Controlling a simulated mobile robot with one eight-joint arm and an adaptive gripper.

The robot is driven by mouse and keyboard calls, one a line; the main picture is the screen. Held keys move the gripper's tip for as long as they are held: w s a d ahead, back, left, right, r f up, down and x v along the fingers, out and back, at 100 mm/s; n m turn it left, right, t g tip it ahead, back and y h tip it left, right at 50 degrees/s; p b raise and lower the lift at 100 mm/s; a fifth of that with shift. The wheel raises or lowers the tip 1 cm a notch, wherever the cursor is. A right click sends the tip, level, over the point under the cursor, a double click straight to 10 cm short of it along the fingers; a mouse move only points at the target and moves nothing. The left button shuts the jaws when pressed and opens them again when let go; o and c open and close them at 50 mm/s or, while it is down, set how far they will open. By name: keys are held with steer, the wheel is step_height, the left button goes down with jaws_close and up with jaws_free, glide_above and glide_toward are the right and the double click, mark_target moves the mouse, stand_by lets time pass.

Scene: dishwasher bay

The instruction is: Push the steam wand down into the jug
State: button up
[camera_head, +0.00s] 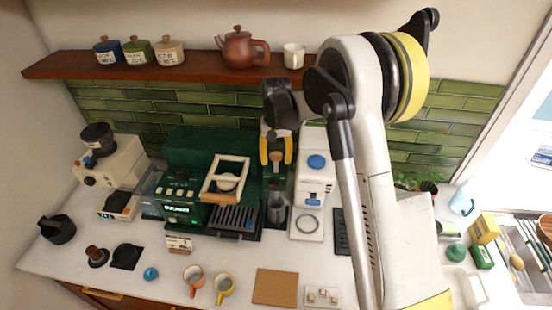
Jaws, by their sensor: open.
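A dark grey metal jug (277,211) stands at the right end of the green espresso machine (183,188), beside its drip grate. A tan knob (277,158) shows above the jug, between the fingers of my gripper (276,152); it may be the top of the steam wand. The wand itself is too small and dark to make out, and I cannot tell whether its tip is inside the jug. My gripper points down with its yellow fingers apart, one on each side of the knob. I cannot tell whether they touch it.
A white machine with a blue cap (317,162) stands close on the right. Canisters, a brown teapot (240,50) and a white mug (293,56) stand on the wooden shelf (190,65) above. Cups and a brown board (275,287) lie along the front counter.

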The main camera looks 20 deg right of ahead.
mark_target(276, 168)
jaws_close()
steer(key=shift+f, duration=0.1)
step_height(276, 168, down, 3)
steer(key=b, duration=0.3)
steer(key=shift+r, duration=0.2)
steer(key=shift+o, duration=2.3)
jaws_free()
